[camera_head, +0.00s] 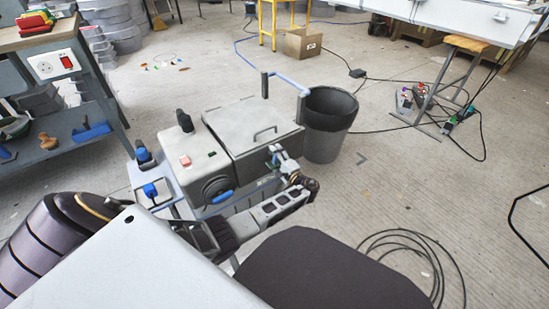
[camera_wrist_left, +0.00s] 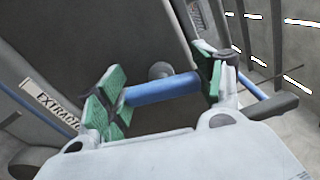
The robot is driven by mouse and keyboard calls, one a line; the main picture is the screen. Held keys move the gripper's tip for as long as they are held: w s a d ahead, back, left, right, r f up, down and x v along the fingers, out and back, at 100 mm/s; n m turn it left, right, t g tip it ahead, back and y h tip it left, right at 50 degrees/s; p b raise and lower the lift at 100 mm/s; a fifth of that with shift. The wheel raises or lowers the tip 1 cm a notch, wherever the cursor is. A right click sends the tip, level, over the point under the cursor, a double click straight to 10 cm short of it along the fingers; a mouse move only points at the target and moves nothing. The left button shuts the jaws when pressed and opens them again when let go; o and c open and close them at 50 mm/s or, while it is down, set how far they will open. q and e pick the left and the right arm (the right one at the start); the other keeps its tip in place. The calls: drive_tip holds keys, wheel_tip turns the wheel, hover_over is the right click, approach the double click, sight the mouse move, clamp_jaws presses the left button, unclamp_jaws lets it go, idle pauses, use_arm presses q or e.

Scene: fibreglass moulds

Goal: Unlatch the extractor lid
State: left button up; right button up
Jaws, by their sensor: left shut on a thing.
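The extractor is a light grey box (camera_head: 222,172) in the head view. Its flat lid (camera_head: 240,118) lies closed on top and has a dark bar handle. My left gripper (camera_head: 281,158) is at the lid's near right edge. In the left wrist view the green-padded fingers of the left gripper (camera_wrist_left: 160,90) are on either side of a blue latch handle (camera_wrist_left: 162,88) and shut on it. A label (camera_wrist_left: 50,106) beginning "EXTRAC" shows on the grey side. The fingers mostly hide the latch in the head view. My right gripper is not in view.
A dark bin (camera_head: 326,125) stands right behind the extractor. A blue hose (camera_head: 270,65) runs behind it. A workbench (camera_head: 60,110) with tools is at left. Cables (camera_head: 410,262) lie coiled on the floor at lower right.

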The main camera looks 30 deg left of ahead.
use_arm(q)
drive_tip(key=shift+f+n, duration=0.1)
drive_tip(key=shift+n, duration=0.9)
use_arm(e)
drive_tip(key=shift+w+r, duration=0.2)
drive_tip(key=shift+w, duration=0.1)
use_arm(q)
drive_tip(key=o, duration=1)
drive_tip(key=shift+o, duration=0.2)
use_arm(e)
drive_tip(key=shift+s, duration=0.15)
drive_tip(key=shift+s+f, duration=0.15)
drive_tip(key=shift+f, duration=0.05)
use_arm(q)
drive_tip(key=shift+d, duration=0.1)
